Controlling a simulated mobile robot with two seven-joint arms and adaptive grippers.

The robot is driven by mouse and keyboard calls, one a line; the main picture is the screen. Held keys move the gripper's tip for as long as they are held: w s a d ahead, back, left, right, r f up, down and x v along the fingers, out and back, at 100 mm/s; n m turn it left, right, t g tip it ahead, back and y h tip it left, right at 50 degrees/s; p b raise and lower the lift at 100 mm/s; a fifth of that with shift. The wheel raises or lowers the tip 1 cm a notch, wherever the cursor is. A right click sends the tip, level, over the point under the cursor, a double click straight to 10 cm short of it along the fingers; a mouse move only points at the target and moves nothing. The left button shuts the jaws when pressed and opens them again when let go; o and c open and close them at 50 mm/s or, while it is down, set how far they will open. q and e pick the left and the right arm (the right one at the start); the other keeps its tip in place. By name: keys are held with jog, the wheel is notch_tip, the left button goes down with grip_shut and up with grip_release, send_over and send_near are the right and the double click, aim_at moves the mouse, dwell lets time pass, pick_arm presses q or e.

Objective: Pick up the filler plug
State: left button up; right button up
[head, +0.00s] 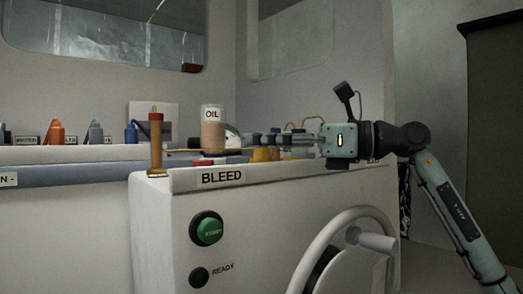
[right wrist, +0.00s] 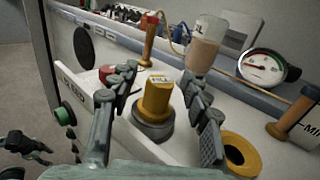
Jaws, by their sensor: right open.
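The filler plug (right wrist: 156,97) is a yellow-orange knob with a label on top, seated on a grey round base on the white console. In the head view the filler plug (head: 262,154) is partly hidden behind my right gripper. My right gripper (head: 236,139) reaches in from the right, level above the console top. In the right wrist view my right gripper (right wrist: 167,78) is open, with one finger on each side of the plug. I cannot tell whether either finger touches it.
An oil bottle (head: 213,128) and an upright orange-brown cylinder (head: 156,140) stand nearby. A gauge (right wrist: 268,66), a yellow ring (right wrist: 240,154) and a red button (right wrist: 107,73) surround the plug. A handwheel (head: 345,240) is on the console front.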

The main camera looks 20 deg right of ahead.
pick_arm(q)
jog(key=shift+f, duration=0.15)
pick_arm(e)
jog(key=shift+w+a, duration=0.1)
jog(key=shift+a, duration=0.05)
grip_shut()
jog(key=shift+r, duration=0.15)
notch_tip(320, 180, up, 4)
jog(key=shift+r+p, duration=0.25)
jog(key=shift+p, duration=0.05)
pick_arm(q)
jog(key=shift+w+d+f, duration=0.1)
jog(key=shift+w+f, duration=0.15)
jog(key=shift+f, duration=0.6)
pick_arm(e)
jog(key=s+a+r, duration=0.6)
jog(key=a, duration=0.3)
jog(key=shift+s+a, duration=0.2)
jog(key=shift+a, duration=0.2)
jog(key=shift+r, duration=0.1)
